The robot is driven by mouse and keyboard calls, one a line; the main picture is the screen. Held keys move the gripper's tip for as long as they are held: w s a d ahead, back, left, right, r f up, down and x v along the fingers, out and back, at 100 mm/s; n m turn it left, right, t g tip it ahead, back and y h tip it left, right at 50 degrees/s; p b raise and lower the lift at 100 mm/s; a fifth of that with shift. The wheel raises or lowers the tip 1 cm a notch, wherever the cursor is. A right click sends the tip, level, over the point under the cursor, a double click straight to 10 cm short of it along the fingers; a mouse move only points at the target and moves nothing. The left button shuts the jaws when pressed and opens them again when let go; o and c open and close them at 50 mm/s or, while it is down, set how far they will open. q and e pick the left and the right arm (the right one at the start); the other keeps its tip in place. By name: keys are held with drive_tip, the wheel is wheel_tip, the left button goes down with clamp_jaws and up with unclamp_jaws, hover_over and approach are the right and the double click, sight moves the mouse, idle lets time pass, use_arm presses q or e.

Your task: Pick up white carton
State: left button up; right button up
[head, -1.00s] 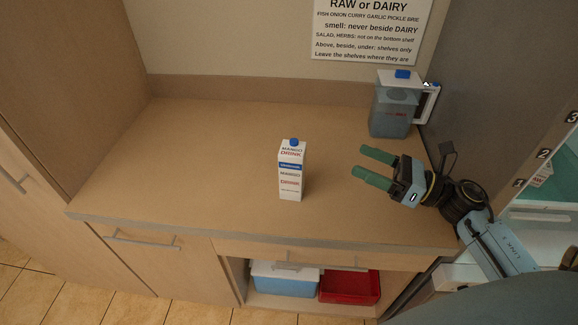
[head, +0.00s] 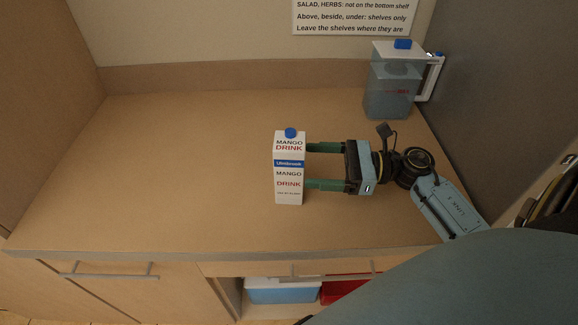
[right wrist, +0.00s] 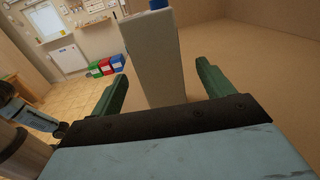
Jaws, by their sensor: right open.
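The white carton (head: 289,170), with a blue cap and the words "MANGO DRINK", stands upright on the wooden counter (head: 170,150). My right gripper (head: 312,166) is open and reaches in from the right, its two green fingertips at the carton's right side. In the right wrist view the carton (right wrist: 156,58) stands ahead between the two spread fingers, with a gap visible on both sides. I cannot tell from these views how far the fingers reach along its sides.
A clear pitcher (head: 391,88) with a white lid and handle stands at the back right, near the grey side wall (head: 490,90). A blue bin (head: 283,291) and a red bin (head: 345,291) sit below the counter. The counter left of the carton is clear.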

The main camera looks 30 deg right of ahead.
sight(281, 162)
drive_tip(key=x, duration=0.2)
drive_tip(key=p+x, duration=0.1)
drive_tip(key=x, duration=0.1)
drive_tip(key=p+x, duration=0.1)
drive_tip(key=x, duration=0.2)
drive_tip(key=shift+a+r, duration=0.1)
drive_tip(key=shift+r, duration=0.2)
drive_tip(key=shift+w+a+f, duration=0.1)
drive_tip(key=shift+w+a, duration=0.15)
drive_tip(key=shift+a, duration=0.1)
use_arm(q)
drive_tip(key=shift+w+r, duration=0.25)
drive_tip(key=shift+r, duration=0.35)
drive_tip(key=shift+w+r, duration=0.25)
drive_tip(key=shift+r, duration=0.3)
use_arm(e)
drive_tip(key=c, duration=1.4)
drive_tip(key=shift+c, duration=0.3)
